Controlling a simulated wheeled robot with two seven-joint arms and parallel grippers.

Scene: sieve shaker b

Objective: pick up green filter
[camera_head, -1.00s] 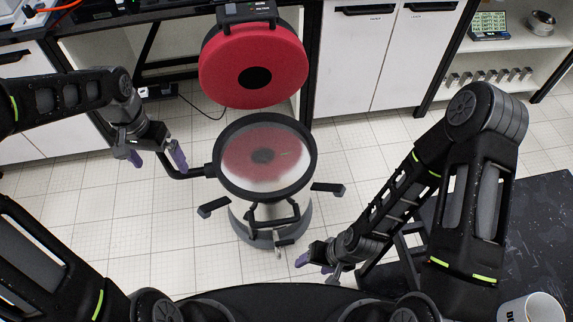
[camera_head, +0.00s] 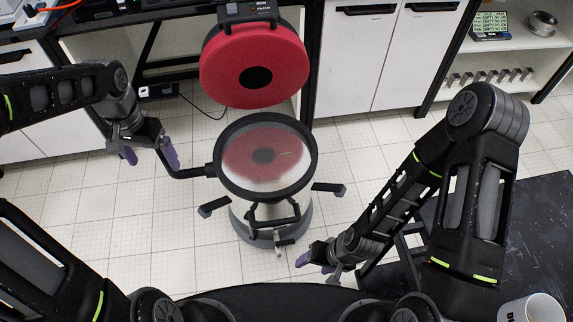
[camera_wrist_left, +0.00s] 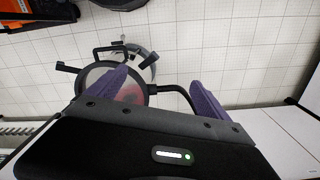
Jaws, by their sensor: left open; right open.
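No green filter can be made out in these views. A round sieve shaker with a black rim and a whitish translucent top showing red (camera_head: 262,158) stands on the floor in the middle of the head view. It also shows in the left wrist view (camera_wrist_left: 132,95), partly hidden by a finger. My left gripper (camera_head: 150,160) is open and empty, left of the shaker by its side arm. Its purple fingers show apart in the left wrist view (camera_wrist_left: 160,95). My right gripper (camera_head: 318,266) is open and empty, low and right of the shaker's base.
A red disc-shaped machine part (camera_head: 254,66) hangs at the bench behind the shaker. White cabinets (camera_head: 370,60) and a shelf with small metal blocks (camera_head: 490,77) and a metal bowl (camera_head: 541,22) stand at the back right. A black table (camera_head: 540,225) and white cup (camera_head: 530,308) are at right.

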